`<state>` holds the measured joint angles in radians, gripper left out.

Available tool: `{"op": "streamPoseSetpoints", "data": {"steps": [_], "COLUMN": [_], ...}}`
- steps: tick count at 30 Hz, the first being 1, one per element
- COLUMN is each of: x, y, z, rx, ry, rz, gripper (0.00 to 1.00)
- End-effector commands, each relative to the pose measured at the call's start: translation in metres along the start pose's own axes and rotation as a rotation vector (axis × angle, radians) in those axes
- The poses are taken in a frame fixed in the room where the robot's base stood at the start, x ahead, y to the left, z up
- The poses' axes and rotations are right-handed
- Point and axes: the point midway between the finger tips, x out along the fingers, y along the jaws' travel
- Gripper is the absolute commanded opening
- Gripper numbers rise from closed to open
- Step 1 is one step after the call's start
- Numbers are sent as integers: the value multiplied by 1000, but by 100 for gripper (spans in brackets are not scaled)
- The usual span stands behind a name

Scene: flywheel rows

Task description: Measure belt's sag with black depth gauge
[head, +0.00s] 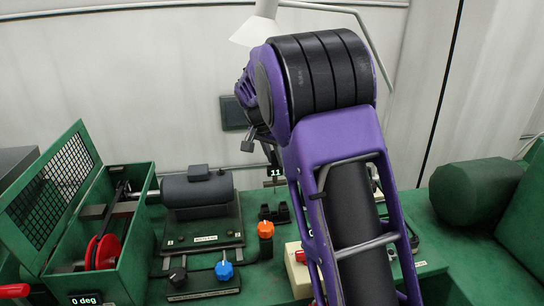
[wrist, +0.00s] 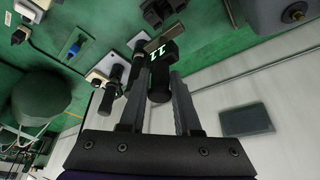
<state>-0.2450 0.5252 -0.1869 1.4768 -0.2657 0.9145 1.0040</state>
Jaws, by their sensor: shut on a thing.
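The black depth gauge (head: 275,173) hangs below my gripper (head: 263,146) in the head view, its small display lit with green digits that read 11. In the wrist view, my gripper (wrist: 158,78) is shut on the gauge (wrist: 159,84), with one finger on each side of its black body. A pale bar crosses the gauge's far end. The gauge appears held above the bench, right of the grey motor. The belt (head: 111,208) is a thin dark band running up from the red wheel (head: 102,252) inside the open green housing at the left, apart from the gauge.
The housing's mesh lid (head: 62,188) stands open on its left. The grey motor (head: 198,190) is between housing and gauge. An orange-topped post (head: 265,230) and a blue knob (head: 224,270) rise from the bench. A dark green cylinder (head: 475,190) lies at right. My arm hides the bench's middle.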

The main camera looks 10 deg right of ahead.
Motion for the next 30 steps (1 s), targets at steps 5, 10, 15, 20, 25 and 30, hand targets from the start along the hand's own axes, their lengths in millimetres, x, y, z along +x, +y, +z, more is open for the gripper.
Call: {"op": "streamPoseSetpoints", "data": {"steps": [5, 10, 15, 20, 25, 30], "x": [0, 0, 4, 14, 29, 37], "y": [0, 0, 0, 0, 0, 0], "z": [-1, 0, 2, 6, 12, 15], "rx": [0, 0, 0, 0, 0, 0], "ry": [1, 1, 1, 1, 0, 1], "rz": [-1, -1, 0, 0, 1, 0], "gripper": [0, 0, 0, 0, 0, 0]}}
